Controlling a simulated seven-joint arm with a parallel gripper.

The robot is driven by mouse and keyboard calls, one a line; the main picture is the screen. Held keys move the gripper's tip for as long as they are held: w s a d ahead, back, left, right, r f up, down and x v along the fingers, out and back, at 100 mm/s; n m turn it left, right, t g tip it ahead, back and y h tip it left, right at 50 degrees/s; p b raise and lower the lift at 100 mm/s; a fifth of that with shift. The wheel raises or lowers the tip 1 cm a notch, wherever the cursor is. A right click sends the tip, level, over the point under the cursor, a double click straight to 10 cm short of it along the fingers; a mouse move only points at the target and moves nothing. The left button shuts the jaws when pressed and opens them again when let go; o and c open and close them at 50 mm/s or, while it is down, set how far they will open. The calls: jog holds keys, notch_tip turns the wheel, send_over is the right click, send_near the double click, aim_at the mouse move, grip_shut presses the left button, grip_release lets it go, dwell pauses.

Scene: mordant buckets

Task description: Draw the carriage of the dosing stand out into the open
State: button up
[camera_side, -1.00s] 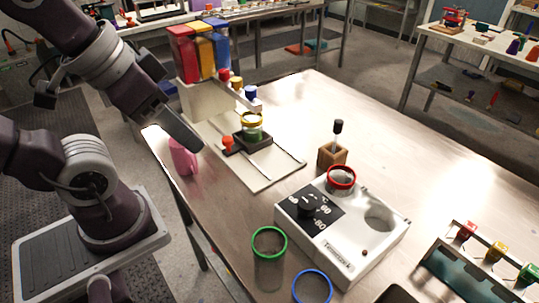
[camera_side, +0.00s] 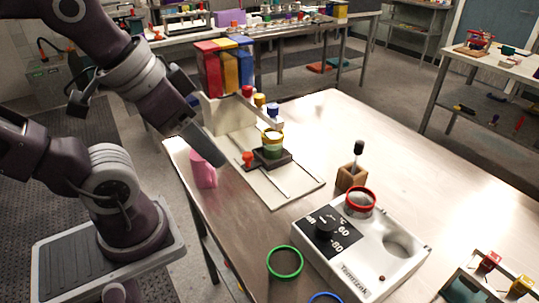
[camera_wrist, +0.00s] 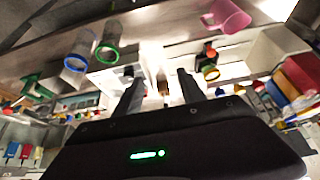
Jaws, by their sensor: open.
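The dosing stand (camera_side: 228,112) stands at the table's left end, with red, yellow and blue hoppers on top and a pale base plate with rails in front. Its dark carriage (camera_side: 272,160) sits on the plate near the spouts, with an orange-red knob (camera_side: 247,158) on its left side. A glass bucket with a yellow rim (camera_side: 272,141) stands on the carriage. My gripper (camera_side: 213,156) is left of the knob, apart from it. In the wrist view my gripper (camera_wrist: 160,95) shows two spread fingers with nothing between them; the red knob (camera_wrist: 210,47) is to their right.
A pink mug (camera_side: 203,171) stands close below my gripper. A white heater (camera_side: 362,245) holds a red-rimmed bucket (camera_side: 360,201); a wooden block (camera_side: 351,178) stands behind it. A green-rimmed bucket (camera_side: 284,264) is at the front edge. Bare table lies between plate and heater.

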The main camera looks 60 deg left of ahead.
dwell(0.4)
jog(key=n+g, duration=0.3)
jog(key=g, duration=0.3)
send_over(246, 154)
notch_tip(246, 154, down, 12)
jog(key=shift+d+r, duration=0.1)
jog(key=shift+r, duration=0.15)
notch_tip(246, 154, down, 7)
grip_shut()
jog(key=shift+r, duration=0.1)
